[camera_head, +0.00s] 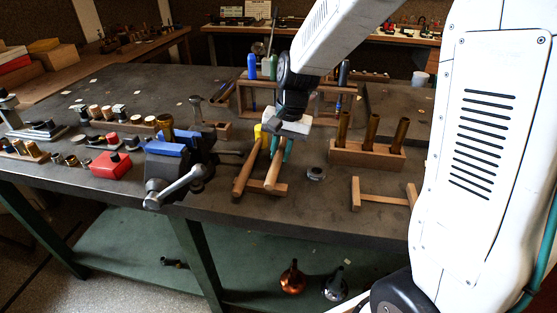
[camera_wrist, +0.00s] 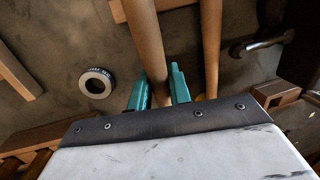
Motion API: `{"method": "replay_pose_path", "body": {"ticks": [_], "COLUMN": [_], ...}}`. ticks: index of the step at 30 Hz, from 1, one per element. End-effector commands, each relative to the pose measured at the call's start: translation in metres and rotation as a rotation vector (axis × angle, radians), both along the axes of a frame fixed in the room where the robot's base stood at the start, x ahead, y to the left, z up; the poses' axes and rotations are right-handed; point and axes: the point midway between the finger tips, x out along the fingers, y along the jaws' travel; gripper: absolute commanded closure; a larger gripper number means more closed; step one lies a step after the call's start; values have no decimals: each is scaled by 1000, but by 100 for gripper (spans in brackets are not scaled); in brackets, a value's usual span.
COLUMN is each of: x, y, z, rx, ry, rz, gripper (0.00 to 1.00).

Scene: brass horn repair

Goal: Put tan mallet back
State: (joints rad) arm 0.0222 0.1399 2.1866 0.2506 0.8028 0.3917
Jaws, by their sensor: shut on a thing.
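The tan mallet's wooden handle (camera_head: 272,174) slants from under my gripper (camera_head: 281,149) to a low wooden rest (camera_head: 279,189) on the bench. In the wrist view the tan mallet's handle (camera_wrist: 148,40) runs between my gripper's teal fingers (camera_wrist: 157,90), which are shut on it. The mallet's head is hidden behind my gripper. A second mallet with a yellow head (camera_head: 258,132) lies just left, its handle (camera_head: 243,175) roughly parallel. In the wrist view its handle (camera_wrist: 211,45) passes close to the right finger.
A blue-jawed vise (camera_head: 175,170) stands to the left. A wooden block with several brass tubes (camera_head: 371,133) is at right, near an empty wooden rest (camera_head: 382,194). A tool rack (camera_head: 247,98) stands behind.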

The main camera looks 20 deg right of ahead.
Motion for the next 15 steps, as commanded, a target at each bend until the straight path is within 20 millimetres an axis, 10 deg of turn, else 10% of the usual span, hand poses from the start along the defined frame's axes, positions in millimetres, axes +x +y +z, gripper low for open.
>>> {"method": "replay_pose_path", "body": {"ticks": [15], "x": [7], "y": [2], "z": [-36], "rx": [0], "ry": [-2], "rz": [1], "gripper": [100]}}
